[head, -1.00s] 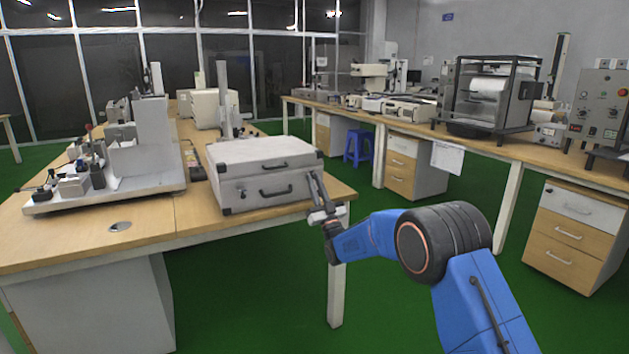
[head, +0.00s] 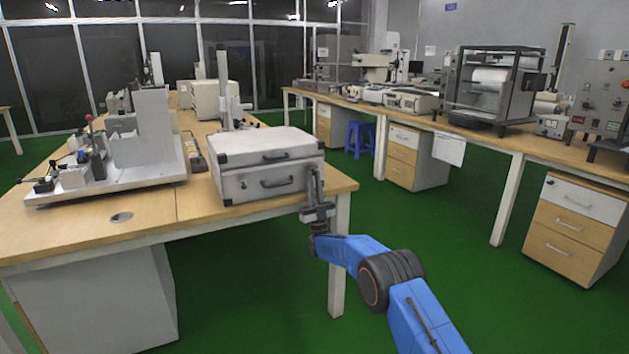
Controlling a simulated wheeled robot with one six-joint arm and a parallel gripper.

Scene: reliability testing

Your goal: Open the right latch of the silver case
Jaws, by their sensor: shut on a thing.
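The silver case (head: 240,184) stands closed on the near right end of the wooden table, with dark corners and a black handle (head: 277,182) on its front. My gripper (head: 313,170) is upright at the right end of the case's front face, its fingers shut on the right latch. The fingers hide the latch, so its exact position cannot be seen. The lid sits flat on the case.
The case stands on a wooden table (head: 150,228) near its right edge. A grey test rig (head: 150,135) stands to the left of the case. A long bench (head: 540,157) with instruments runs along the right. Green floor lies open between them.

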